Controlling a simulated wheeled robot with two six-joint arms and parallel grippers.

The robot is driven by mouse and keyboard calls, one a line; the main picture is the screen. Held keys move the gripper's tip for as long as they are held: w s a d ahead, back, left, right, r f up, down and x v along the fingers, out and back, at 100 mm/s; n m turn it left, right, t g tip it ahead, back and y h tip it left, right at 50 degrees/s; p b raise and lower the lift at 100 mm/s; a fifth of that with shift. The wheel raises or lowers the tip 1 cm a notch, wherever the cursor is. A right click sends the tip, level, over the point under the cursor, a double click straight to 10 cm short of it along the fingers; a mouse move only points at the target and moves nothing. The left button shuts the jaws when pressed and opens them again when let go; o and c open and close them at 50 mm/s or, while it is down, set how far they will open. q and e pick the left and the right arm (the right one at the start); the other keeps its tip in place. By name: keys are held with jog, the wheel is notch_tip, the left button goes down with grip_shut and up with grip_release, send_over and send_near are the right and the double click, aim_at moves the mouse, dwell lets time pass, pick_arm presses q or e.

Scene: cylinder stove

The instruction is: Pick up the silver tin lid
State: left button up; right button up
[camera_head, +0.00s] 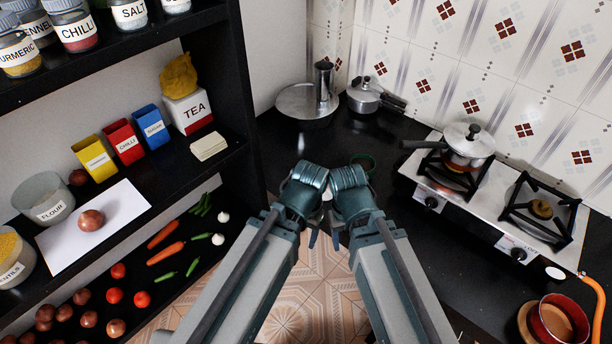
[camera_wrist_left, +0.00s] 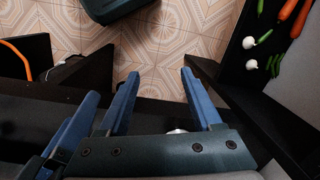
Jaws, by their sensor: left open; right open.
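A small pale silvery round thing (camera_head: 327,195) shows between my two wrists in the head view, mostly hidden by them. A small pale piece (camera_wrist_left: 177,131) also shows between my left fingers in the left wrist view, largely covered by the gripper body. I cannot tell for sure that either is the silver tin lid. My left gripper (camera_head: 312,237) is open and empty, pointing down; its spread blue fingers (camera_wrist_left: 160,75) show in the left wrist view. My right gripper (camera_head: 336,239) is open close beside it, its fingers mostly hidden.
A silver cylinder (camera_head: 324,84) and a round plate (camera_head: 296,103) stand at the back by a small lidded cooker (camera_head: 365,95). The stove (camera_head: 469,190) with a pan (camera_head: 467,147) is right. A loaded black shelf (camera_head: 235,150) is left. A red pot (camera_head: 558,322) stands front right.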

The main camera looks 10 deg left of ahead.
pick_arm(q)
jog(key=w+d+f+n+t+h+b, duration=0.2)
jog(key=w+d+f+n+h+b, duration=0.2)
jog(key=w+f+n+h+b, duration=0.8)
jog(key=w+a+r+n+t+h+b, duration=0.1)
jog(key=w+a+n+t+h+b, duration=0.1)
jog(key=w+a+n+t+b, duration=0.4)
jog(key=w+a+r+n+t+h+b, duration=0.15)
jog(key=a+n+b, duration=0.35)
jog(key=n+b, duration=0.65)
jog(key=shift+m+t+h, duration=0.35)
jog(key=shift+m, duration=0.3)
jog(key=b+x, duration=0.1)
jog(key=x, duration=0.7)
jog(key=shift+d+r, duration=0.15)
jog(key=shift+d, duration=0.15)
jog(key=x, duration=0.5)
jog(key=shift+d, duration=0.1)
jog(key=shift+r, duration=0.1)
grip_shut()
